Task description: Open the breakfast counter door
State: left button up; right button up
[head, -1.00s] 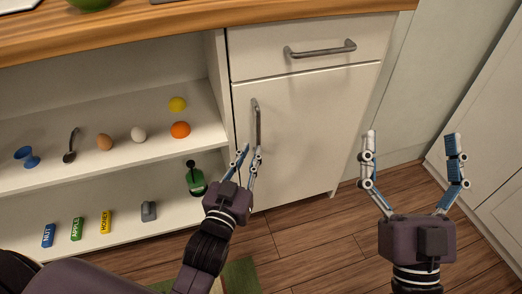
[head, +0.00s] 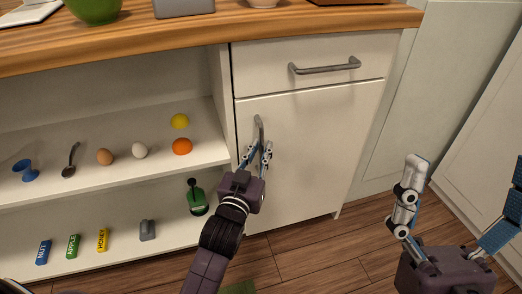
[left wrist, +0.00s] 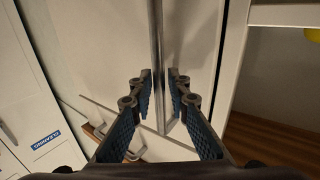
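The breakfast counter door (head: 310,150) is shut, a white panel below a drawer (head: 312,62). Its upright grey bar handle (head: 260,128) is near the door's left edge. In the left wrist view the handle bar (left wrist: 156,45) runs between the two fingers of my left gripper (left wrist: 160,85). Narrow gaps show beside the bar, so the fingers look open around it. My right gripper (head: 466,170) is wide open and empty at the right, away from the door.
Open shelves left of the door hold an orange (head: 182,146), a lemon (head: 180,121), eggs, a spoon, a green bottle (head: 197,198) and small boxes. The wooden countertop (head: 205,32) is above. Wooden floor lies free before the door. White cabinets (head: 480,150) stand at the right.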

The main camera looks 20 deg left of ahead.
pick_arm(q)
jog(key=shift+c, duration=0.4)
grip_shut()
